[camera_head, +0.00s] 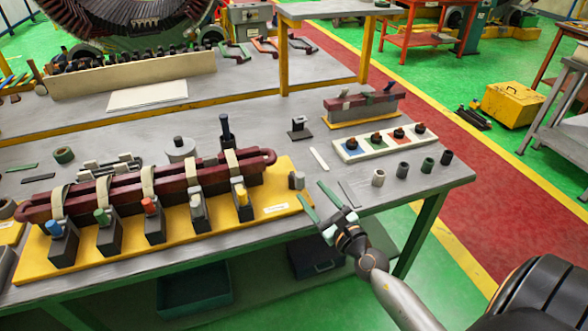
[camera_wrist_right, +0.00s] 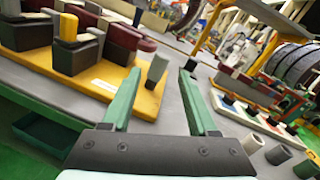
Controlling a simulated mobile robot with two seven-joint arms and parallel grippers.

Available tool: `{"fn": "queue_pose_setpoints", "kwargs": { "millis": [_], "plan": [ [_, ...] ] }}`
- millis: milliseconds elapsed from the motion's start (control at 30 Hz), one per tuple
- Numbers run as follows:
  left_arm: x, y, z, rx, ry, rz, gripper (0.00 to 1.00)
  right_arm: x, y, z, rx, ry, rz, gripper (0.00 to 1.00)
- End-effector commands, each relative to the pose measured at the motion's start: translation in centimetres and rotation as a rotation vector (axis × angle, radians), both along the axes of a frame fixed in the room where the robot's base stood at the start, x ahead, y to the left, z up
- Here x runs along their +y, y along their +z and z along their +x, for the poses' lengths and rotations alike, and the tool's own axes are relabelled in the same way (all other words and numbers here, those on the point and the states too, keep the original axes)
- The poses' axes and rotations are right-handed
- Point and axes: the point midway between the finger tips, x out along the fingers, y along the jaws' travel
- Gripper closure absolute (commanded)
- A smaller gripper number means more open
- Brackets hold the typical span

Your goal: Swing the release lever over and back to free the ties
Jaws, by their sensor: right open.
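A dark red coil bundle (camera_head: 128,197) lies along a yellow base plate (camera_head: 268,196), with several cream ties (camera_head: 102,190) looped over it. Dark clamp blocks with coloured tabs line its front. A short grey upright piece (camera_head: 296,180), seemingly the release lever, stands at the plate's right end. It shows in the right wrist view (camera_wrist_right: 157,68) between the fingertips, beyond them. My right gripper (camera_head: 311,188) is open and empty with green fingers, just right of this piece. I cannot tell whether a finger touches it. My left gripper is out of view.
A white tray (camera_head: 351,156) with coloured squares and dark knobs sits at the back right of the table. Several small cylinders (camera_head: 403,169) stand before it. A thin grey strip (camera_head: 349,194) lies right of my gripper. The table's front edge is close below.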

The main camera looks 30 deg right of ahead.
Motion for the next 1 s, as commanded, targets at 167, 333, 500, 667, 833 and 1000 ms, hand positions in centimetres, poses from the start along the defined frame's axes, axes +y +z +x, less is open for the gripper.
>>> {"fn": "queue_pose_setpoints", "kwargs": {
  "millis": [167, 333, 500, 667, 833, 1000],
  "plan": [
    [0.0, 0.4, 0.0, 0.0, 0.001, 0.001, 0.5, -0.3, 0.2, 3.4, -0.003, 0.0, 0.004, 0.41],
    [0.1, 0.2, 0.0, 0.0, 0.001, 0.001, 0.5, -0.5, 0.1, 6.3, -0.002, 0.001, 0.003, 0.41],
    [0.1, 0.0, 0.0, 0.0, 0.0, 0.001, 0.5, -0.7, 0.0, 8.6, -0.001, 0.0, 0.004, 0.41],
    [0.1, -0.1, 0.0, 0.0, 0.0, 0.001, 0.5, -0.8, 0.0, 9.7, 0.0, 0.0, 0.003, 0.41],
    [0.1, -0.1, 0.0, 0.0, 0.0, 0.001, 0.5, -0.8, 0.0, 10.1, 0.0, 0.001, 0.004, 0.41],
    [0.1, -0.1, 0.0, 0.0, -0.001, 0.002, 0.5, -0.8, 0.0, 10.1, 0.0, 0.001, 0.004, 0.41]
  ]
}}
